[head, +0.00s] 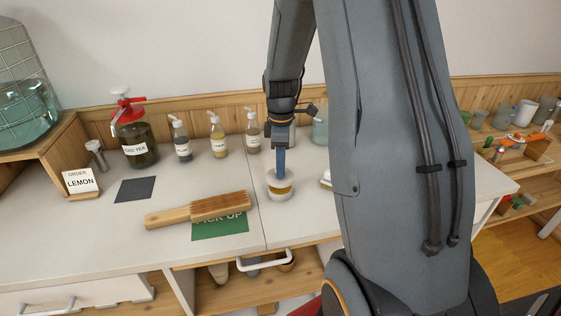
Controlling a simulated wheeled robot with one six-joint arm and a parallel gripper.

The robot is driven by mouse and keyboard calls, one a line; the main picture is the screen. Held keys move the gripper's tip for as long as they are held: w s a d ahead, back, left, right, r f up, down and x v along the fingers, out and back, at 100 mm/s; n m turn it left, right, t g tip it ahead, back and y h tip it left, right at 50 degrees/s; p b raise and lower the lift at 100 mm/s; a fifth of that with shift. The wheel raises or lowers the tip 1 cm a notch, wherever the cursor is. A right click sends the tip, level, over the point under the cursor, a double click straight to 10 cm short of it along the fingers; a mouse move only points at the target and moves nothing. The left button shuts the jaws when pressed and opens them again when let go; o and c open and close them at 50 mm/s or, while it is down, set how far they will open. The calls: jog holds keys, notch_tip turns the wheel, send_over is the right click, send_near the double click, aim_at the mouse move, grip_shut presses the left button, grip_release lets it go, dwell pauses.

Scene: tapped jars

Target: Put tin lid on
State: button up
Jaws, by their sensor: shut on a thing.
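My gripper (281,174) points straight down in the head view, its blue fingers shut on what looks like the pale tin lid (271,178). Directly under it is a low, round, pale tin (280,196) with an amber band showing, on the counter. The fingers hide part of the lid, and I cannot tell whether the lid touches the tin's rim or is slightly above it. A small white thing (325,183) lies to the right, mostly hidden by my arm.
A wooden brush (198,209) lies across a green pick-up mat (222,227) to the left. Behind are pump bottles (218,140) and a red-topped tapped jar (134,140). An order card (80,181) and a dark square (135,189) are farther left. My arm hides the counter's right part.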

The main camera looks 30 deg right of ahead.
jog(key=shift+f+b, duration=0.3)
jog(key=shift+f, duration=0.75)
jog(key=shift+f+b, duration=0.45)
jog(key=shift+f, duration=0.55)
jog(key=o, duration=1.1)
jog(key=shift+r, duration=0.1)
jog(key=shift+r+b, duration=0.9)
jog(key=shift+r, duration=3)
